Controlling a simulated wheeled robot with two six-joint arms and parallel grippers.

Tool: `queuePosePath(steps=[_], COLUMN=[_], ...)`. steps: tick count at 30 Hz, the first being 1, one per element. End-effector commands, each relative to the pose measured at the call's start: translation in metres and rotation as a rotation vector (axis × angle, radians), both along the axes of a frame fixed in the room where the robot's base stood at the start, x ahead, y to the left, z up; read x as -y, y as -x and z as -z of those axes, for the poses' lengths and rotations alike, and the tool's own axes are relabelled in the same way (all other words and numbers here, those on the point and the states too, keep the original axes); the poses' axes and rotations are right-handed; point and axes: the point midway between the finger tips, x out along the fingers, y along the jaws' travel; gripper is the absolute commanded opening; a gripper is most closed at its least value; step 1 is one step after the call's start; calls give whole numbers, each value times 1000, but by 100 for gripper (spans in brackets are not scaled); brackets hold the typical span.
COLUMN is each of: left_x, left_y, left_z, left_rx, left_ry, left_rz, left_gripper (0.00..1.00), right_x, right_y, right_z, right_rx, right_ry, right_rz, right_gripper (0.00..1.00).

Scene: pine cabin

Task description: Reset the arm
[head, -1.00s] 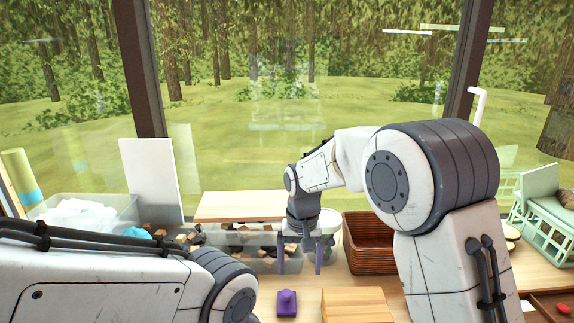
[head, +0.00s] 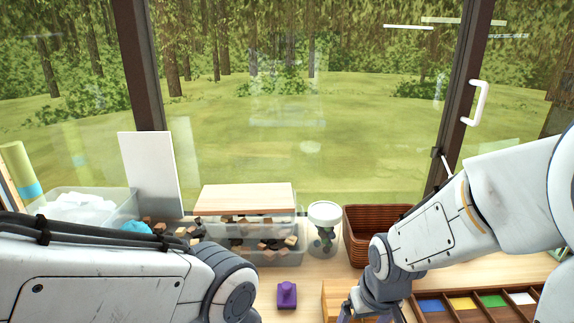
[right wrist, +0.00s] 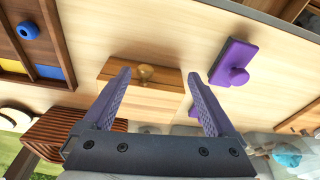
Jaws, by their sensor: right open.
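My right gripper (head: 370,318) is at the lower right of the head view, over the table beside the wooden block (head: 336,298). In the right wrist view the right gripper (right wrist: 158,76) has its purple fingers spread, with nothing held. Beyond the fingertips lies a wooden block with a small round knob (right wrist: 145,73); whether they touch it I cannot tell. My left arm crosses the lower left of the head view, but its gripper is out of the picture.
A purple knobbed block (head: 287,296) lies on the table; it also shows in the right wrist view (right wrist: 235,68).

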Motion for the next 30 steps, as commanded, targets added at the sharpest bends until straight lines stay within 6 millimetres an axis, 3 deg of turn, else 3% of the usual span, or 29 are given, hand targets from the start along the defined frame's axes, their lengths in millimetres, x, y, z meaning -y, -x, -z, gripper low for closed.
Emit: queuePosePath(steps=[8,15,21,30], left_x=[0,0,0,0], left_y=[0,-1,-1,-1], left_z=[20,39,42,41], left_rx=[0,0,0,0], left_ry=[0,0,0,0], left_rz=[0,0,0,0], left_gripper=[50,50,50,50], right_x=[-52,-92,-97,-97], right_y=[38,98,120,120], right_z=[0,-2,-5,-6], right_rx=[-55,-127,-158,-159], right_ry=[-9,-8,-4,-3], right_rz=[-202,-440,-515,-515], right_gripper=[91,91,91,91])
